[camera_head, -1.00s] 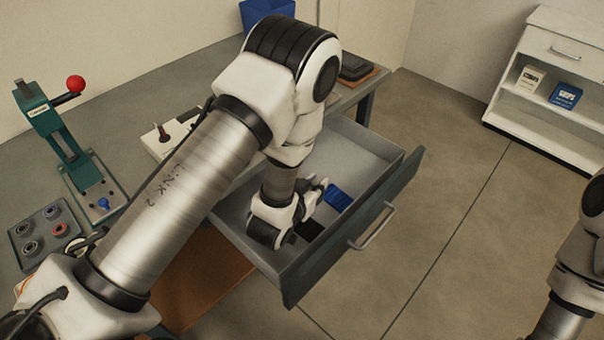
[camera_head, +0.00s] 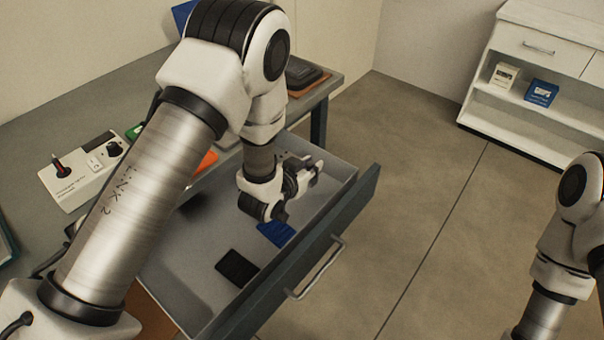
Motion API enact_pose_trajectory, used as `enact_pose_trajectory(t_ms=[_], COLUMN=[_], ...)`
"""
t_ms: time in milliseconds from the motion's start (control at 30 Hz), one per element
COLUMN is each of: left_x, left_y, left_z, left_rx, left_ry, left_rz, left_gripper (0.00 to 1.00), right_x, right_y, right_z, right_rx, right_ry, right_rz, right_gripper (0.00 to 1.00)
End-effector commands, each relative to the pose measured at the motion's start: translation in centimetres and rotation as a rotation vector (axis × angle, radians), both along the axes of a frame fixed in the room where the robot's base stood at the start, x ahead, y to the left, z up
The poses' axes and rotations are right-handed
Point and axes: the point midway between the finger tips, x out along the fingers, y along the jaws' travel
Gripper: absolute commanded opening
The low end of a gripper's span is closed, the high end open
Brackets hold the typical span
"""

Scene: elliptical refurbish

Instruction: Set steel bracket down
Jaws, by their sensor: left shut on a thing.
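My left gripper (camera_head: 306,172) is over the far right part of the open drawer (camera_head: 200,255), its fingers pointing right toward the drawer front. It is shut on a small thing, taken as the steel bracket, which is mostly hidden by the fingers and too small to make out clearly. My right arm shows only at the right edge, and its gripper is out of the picture.
A black flat piece (camera_head: 237,267) and a blue piece (camera_head: 276,234) lie in the drawer. A white switch box (camera_head: 78,182) stands on the grey workbench (camera_head: 95,112). A white shelf unit (camera_head: 520,75) stands back right. The drawer's near left floor is clear.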

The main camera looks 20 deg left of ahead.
Motion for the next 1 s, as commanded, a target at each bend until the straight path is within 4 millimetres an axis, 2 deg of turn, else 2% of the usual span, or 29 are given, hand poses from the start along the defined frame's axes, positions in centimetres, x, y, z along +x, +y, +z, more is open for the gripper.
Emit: enact_pose_trajectory(t_ms=[100,167,900,933,967,1000], left_x=[0.0,0.0,0.0,-0.1,-0.1,-0.1], left_y=[0.0,0.0,0.0,0.0,0.0,0.0], left_z=[-2.2,-2.7,-4.0,-4.1,-4.1,-4.1], left_rx=[-0.001,-0.001,-0.001,0.000,0.000,0.000], left_ry=[0.001,0.000,0.000,0.002,0.003,0.003], left_rz=[0.000,0.001,0.001,0.001,0.001,0.001], left_gripper=[0.00,0.00,0.00,0.32,0.42,0.46], right_x=[0.0,0.0,0.0,0.0,0.0,0.0], right_y=[0.0,0.0,0.0,0.0,0.0,0.0], right_z=[0.1,0.1,-0.8,-0.8,-0.8,-0.9], right_rx=[0.000,0.000,0.000,0.000,0.000,0.000], right_ry=[0.000,0.000,0.000,0.000,0.000,0.000], right_rz=[0.000,0.000,0.000,0.000,0.000,0.000], right_gripper=[0.40,0.40,0.40,0.40,0.40,0.40])
